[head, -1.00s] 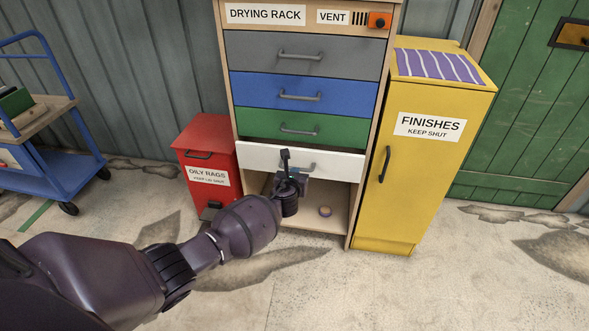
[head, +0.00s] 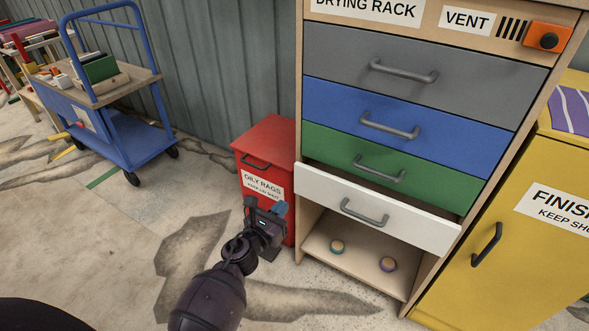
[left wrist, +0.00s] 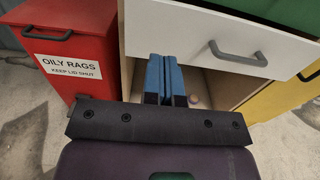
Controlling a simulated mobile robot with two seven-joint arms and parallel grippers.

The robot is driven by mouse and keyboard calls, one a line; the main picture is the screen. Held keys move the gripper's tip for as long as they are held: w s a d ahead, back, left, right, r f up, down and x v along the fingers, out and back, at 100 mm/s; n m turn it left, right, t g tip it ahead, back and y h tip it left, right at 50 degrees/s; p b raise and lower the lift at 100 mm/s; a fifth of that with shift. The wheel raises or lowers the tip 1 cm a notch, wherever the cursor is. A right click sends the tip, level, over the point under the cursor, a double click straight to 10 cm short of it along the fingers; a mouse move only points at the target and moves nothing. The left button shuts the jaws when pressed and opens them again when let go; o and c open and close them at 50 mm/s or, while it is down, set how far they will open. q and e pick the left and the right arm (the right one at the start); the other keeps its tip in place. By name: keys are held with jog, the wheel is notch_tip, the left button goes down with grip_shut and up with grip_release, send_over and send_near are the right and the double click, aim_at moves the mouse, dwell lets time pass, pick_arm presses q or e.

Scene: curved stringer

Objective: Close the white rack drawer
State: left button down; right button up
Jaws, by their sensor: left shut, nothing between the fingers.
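The white drawer (head: 378,209) is the lowest drawer of the drying rack and stands partly open, its front out past the green drawer above. Its grey handle (head: 364,212) is in the middle of its front. In the left wrist view the white drawer (left wrist: 210,25) fills the upper middle, with its handle (left wrist: 238,54) right of the fingers. My left gripper (head: 280,208) is shut and empty, in front of the red bin and left of the drawer front, apart from the handle. Its blue fingertips (left wrist: 165,75) show in the left wrist view. My right gripper is not in view.
The red oily rags bin (head: 268,165) stands just left of the rack. A yellow finishes cabinet (head: 510,240) stands to the right. Two small round items lie on the open shelf (head: 345,264) below the drawer. A blue cart (head: 130,145) stands at the left. Floor in front is free.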

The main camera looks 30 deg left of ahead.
pick_arm(q)
send_near(310, 172)
jog(key=w+b, duration=0.1)
jog(key=w, duration=0.5)
jog(key=shift+f, duration=0.2)
jog(key=shift+w, duration=0.7)
jog(key=shift+w+r, duration=0.1)
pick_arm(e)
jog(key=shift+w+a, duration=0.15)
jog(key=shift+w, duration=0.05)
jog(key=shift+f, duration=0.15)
